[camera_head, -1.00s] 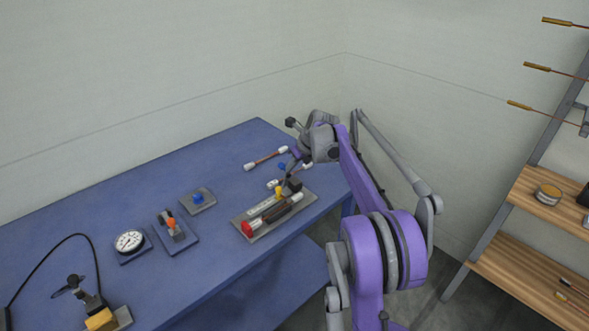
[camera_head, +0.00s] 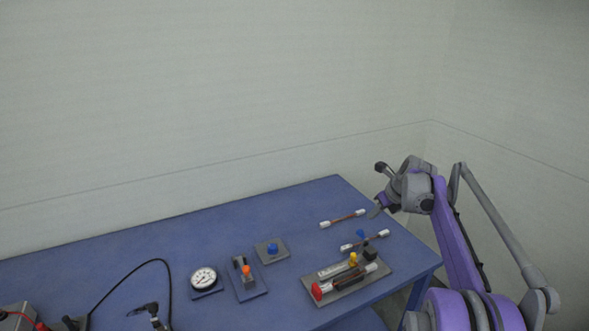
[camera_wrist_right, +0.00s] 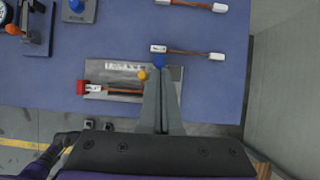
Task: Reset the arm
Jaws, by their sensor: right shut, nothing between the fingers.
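My right arm comes in from the right in the head view, and its gripper (camera_head: 376,211) is over the right end of the blue table (camera_head: 150,235). In the right wrist view the fingers of this gripper (camera_wrist_right: 161,84) lie together, shut with nothing between them. They are above a grey fixture plate (camera_wrist_right: 100,69), which also shows in the head view (camera_head: 316,300). A rod with white ends (camera_head: 365,241) lies behind the plate, and a second one (camera_head: 342,218) lies farther back.
A dial gauge (camera_head: 203,278), a blue-button block (camera_head: 272,251) and an orange-topped switch block (camera_head: 246,277) stand on the table. A black cable (camera_head: 135,267) curves at the left. The back of the table is clear, with walls behind and at the right.

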